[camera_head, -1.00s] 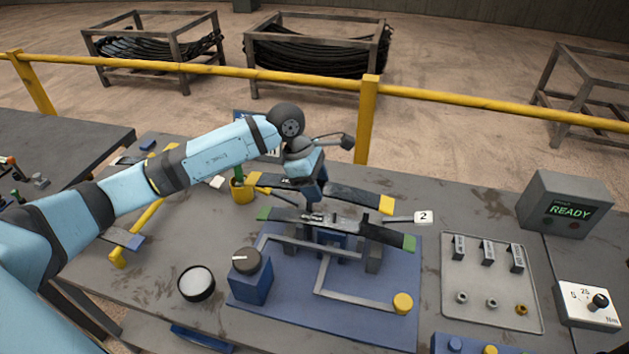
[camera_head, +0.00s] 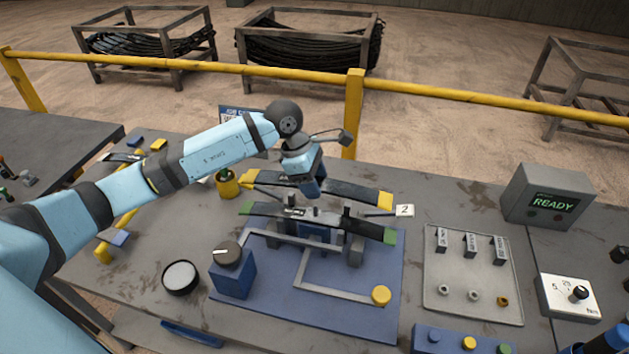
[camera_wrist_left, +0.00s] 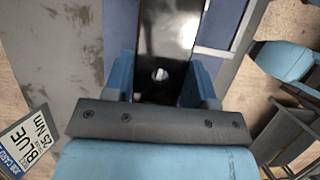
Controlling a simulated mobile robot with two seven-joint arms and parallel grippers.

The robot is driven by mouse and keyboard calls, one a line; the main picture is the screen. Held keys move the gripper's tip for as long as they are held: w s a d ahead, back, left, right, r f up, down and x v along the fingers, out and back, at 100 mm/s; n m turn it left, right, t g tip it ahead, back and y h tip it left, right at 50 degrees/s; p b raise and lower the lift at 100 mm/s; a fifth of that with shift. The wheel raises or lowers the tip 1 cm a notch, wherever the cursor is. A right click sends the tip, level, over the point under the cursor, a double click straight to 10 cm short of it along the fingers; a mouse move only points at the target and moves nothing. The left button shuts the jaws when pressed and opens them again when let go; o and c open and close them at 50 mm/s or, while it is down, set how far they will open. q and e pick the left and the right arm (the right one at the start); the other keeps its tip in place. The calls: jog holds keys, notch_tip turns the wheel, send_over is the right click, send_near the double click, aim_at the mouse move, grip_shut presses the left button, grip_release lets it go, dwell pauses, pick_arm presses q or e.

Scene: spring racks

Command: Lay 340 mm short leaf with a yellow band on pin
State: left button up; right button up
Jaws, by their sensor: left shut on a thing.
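The yellow-banded leaf (camera_head: 350,189) is a dark, slightly curved strip with yellow ends. My left gripper (camera_head: 308,190) is shut on its middle and holds it behind the fixture. In the left wrist view the blue fingers stand either side of the dark leaf (camera_wrist_left: 168,25), and a light spot shows through its hole. A green-banded leaf (camera_head: 355,225) lies across the fixture (camera_head: 355,252) on the blue plate, in front of the held leaf. A short upright pin (camera_head: 293,201) appears near its middle; the gripper partly crowds this area. My right gripper is not in view.
A knob box (camera_head: 233,272), a round white-topped dish (camera_head: 180,277) and a yellow cup (camera_head: 227,185) stand at left. A number 2 tag (camera_head: 405,210) is near the leaf's right end. A grey tray (camera_head: 472,290) and READY box (camera_head: 545,197) stand at right.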

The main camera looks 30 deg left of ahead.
aim_at(315, 207)
pick_arm(q)
jog(key=shift+f+b, duration=0.15)
jog(key=shift+b, duration=0.2)
notch_tip(315, 207, down, 5)
jog(key=b, duration=0.4)
jog(key=shift+b, duration=0.85)
dwell(2.1)
jog(key=shift+f+b, duration=1.6)
jog(key=shift+f, duration=0.05)
jog(key=o, duration=1.1)
jog(key=shift+s, duration=0.1)
jog(key=o, duration=0.3)
jog(key=shift+f, duration=0.1)
jog(key=shift+o, duration=0.2)
